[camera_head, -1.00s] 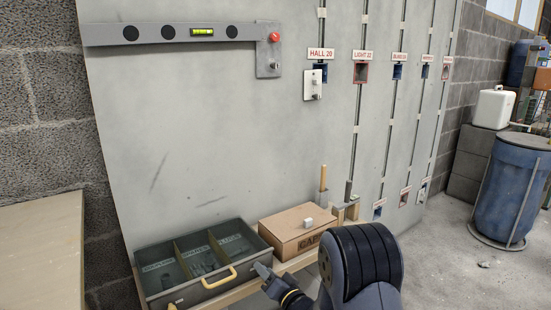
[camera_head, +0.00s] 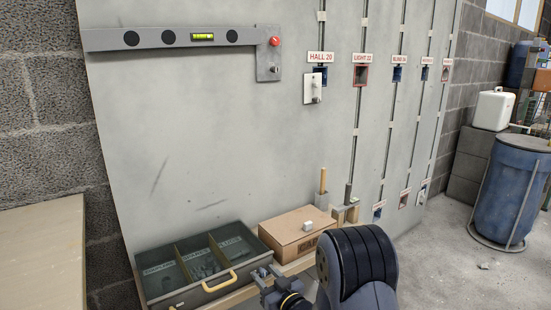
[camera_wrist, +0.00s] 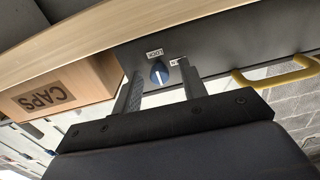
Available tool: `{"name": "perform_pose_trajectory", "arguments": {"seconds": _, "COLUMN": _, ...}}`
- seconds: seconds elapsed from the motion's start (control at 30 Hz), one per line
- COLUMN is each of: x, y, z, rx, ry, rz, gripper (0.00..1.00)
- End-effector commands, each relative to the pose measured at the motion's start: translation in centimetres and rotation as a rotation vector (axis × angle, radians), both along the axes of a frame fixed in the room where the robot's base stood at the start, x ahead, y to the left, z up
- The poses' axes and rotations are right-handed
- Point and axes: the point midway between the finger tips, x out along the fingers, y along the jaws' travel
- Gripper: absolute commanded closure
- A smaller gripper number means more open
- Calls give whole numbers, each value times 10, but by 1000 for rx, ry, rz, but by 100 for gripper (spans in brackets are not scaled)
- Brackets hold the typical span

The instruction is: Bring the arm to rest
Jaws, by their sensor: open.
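My gripper (camera_head: 264,271) is low in the head view, in front of the right end of the open drawer (camera_head: 180,296). In the wrist view my gripper (camera_wrist: 160,72) is open, with its two fingers apart and nothing held between them. A blue knob (camera_wrist: 159,72) with a white pointer line sits on the dark drawer front, beside a small label reading LOCK. It appears between the fingertips; I cannot tell how far beyond them it is. The drawer's yellow handle (camera_wrist: 276,76) is to the right in the wrist view.
The drawer has several labelled compartments. Behind is a grey panel (camera_head: 200,130) with a spirit level (camera_head: 190,36). A blue barrel (camera_head: 508,190) stands right.

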Motion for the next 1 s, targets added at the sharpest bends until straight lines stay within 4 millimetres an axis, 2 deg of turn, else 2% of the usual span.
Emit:
{"name": "perform_pose_trajectory", "arguments": {"seconds": 0.33, "x": -1, "y": 0, "z": 1, "rx": -201, "ry": -136, "rz": 0, "gripper": 60}}
{"name": "perform_pose_trajectory", "arguments": {"seconds": 0.6, "x": -18, "y": -12, "z": 0, "rx": -200, "ry": -135, "rz": -1, "gripper": 60}}
{"name": "perform_pose_trajectory", "arguments": {"seconds": 1.0, "x": -19, "y": -13, "z": 2, "rx": -198, "ry": -134, "rz": -2, "gripper": 60}}
